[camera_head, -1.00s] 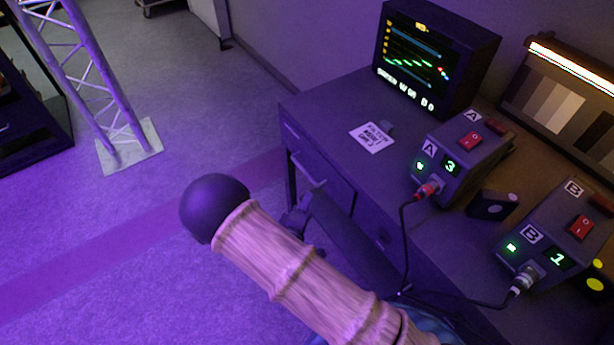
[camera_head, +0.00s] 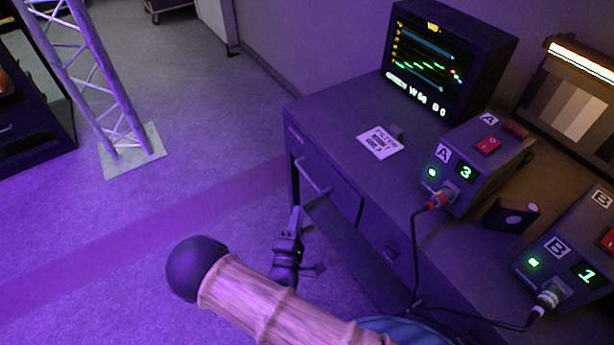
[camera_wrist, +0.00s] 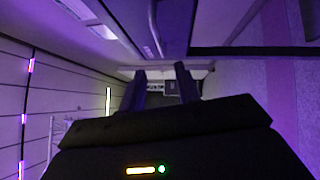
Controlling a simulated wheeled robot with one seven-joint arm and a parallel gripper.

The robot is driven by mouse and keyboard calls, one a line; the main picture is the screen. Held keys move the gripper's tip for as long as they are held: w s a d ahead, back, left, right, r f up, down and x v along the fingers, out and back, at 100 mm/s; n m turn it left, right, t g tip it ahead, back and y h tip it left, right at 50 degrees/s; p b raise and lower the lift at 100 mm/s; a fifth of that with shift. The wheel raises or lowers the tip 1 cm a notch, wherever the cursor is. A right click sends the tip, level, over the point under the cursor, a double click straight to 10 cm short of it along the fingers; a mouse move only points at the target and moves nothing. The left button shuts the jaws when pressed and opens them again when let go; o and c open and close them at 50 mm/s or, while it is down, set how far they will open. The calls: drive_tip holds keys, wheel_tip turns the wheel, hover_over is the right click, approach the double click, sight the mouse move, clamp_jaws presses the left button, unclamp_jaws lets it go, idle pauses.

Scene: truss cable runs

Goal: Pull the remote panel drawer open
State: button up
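The remote panel drawer (camera_head: 338,192) is in the front of the dark desk, below its left end, and looks shut. Its pale bar handle (camera_head: 312,178) shows on its face. My gripper (camera_head: 292,218) is in front of the drawer, lower in the picture than the handle and apart from it. In the wrist view the two fingers of my gripper (camera_wrist: 161,78) stand apart with nothing between them. A pale bar that looks like the handle (camera_wrist: 154,30) shows above the fingertips in that view.
On the desk (camera_head: 335,115) stand a monitor (camera_head: 440,58), control box A (camera_head: 475,165), control box B (camera_head: 575,255) and a label card (camera_head: 380,142). A cable (camera_head: 416,255) hangs along the desk front. A truss tower (camera_head: 100,90) stands left. The floor between is clear.

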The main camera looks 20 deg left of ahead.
sight(307, 175)
drive_tip(key=w, duration=0.4)
drive_tip(key=w+a+r, duration=0.1)
drive_tip(key=w, duration=0.4)
drive_tip(key=w+r, duration=0.1)
drive_tip(key=w, duration=0.4)
drive_tip(key=shift+a, duration=0.2)
drive_tip(key=shift+s, duration=0.1)
drive_tip(key=shift+c, duration=0.2)
clamp_jaws()
